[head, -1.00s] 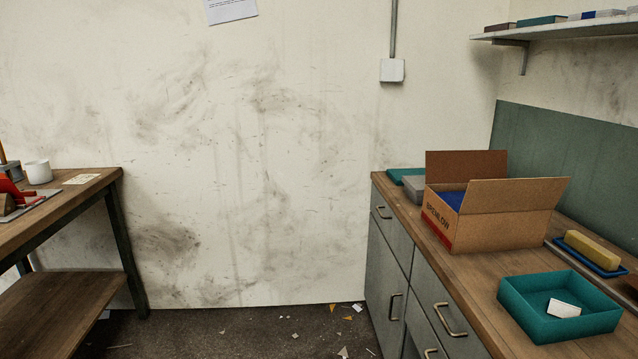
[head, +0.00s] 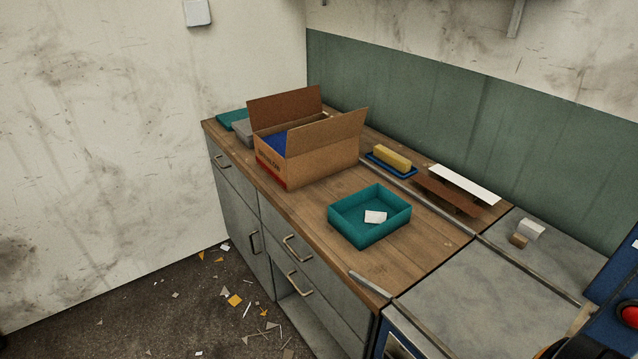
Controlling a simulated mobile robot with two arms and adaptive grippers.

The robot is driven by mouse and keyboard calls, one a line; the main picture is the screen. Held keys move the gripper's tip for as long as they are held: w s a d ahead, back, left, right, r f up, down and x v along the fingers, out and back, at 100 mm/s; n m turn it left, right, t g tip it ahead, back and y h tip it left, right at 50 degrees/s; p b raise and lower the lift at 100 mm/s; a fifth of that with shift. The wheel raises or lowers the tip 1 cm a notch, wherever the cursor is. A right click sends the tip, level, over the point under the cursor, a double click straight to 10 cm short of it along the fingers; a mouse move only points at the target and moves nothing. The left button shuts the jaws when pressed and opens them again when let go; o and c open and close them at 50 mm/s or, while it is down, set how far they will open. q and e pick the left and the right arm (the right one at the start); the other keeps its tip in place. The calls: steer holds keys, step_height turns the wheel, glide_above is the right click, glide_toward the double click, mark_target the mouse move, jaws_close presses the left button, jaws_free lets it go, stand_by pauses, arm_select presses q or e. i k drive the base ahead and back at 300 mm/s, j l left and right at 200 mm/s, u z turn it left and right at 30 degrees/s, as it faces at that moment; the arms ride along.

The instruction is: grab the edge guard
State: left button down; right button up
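I cannot tell for sure which thing is the edge guard. A brown strip (head: 446,194) lies on the wooden counter (head: 310,205) near the green back panel, with a white strip (head: 465,184) beside it, overlapping it in the picture. An open cardboard box (head: 320,165) with raised flaps stands on the counter and holds something blue. A teal tray (head: 370,236) in front holds a small white piece (head: 375,217). Neither of my grippers is in view.
A yellow block (head: 392,156) sits on a blue tray. Right of the counter is a grey machine top (head: 490,290) with metal rails and two small blocks. A red button (head: 629,315) is at the right edge. Scraps litter the floor (head: 215,300) before the drawers.

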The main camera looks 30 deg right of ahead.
mark_target(528, 227)
steer(key=z, duration=3.35)
